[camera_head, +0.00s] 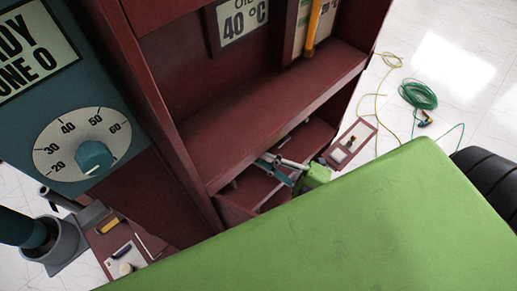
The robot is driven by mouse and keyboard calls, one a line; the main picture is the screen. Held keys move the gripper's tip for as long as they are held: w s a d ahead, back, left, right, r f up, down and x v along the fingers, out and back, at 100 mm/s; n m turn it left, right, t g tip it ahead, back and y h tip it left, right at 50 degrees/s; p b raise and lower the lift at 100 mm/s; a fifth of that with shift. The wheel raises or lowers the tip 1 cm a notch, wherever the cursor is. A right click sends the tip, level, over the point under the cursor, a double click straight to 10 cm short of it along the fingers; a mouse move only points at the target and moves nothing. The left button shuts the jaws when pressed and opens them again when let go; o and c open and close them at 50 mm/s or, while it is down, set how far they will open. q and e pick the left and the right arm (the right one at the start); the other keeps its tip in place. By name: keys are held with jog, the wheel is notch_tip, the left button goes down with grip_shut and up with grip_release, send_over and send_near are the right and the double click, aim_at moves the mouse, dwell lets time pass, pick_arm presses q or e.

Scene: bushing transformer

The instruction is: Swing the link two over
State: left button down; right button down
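A dark red cabinet (262,105) with open shelves fills the upper middle of the head view. In its lower opening, a small cluster of grey and teal bars (276,171) sits beside a small green block (318,174). I cannot tell whether one of these bars is the link. A teal panel at the left carries a dial (82,143) marked 20 to 60 with a teal knob (95,157). The large green surface in front hides the lower part of the scene.
The green surface (345,235) blocks the lower right, with a black tyre-like shape (490,182) beside it. Small red trays (351,144) (116,246) hold small parts. A green coiled cord (417,95) lies on the white floor. A grey ring-shaped fitting (62,240) stands lower left.

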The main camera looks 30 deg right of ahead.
jog(key=shift+f, duration=0.1)
jog(key=c, duration=2.1)
grip_release()
jog(key=shift+w, duration=0.1)
jog(key=v, duration=1.2)
jog(key=shift+d, duration=0.1)
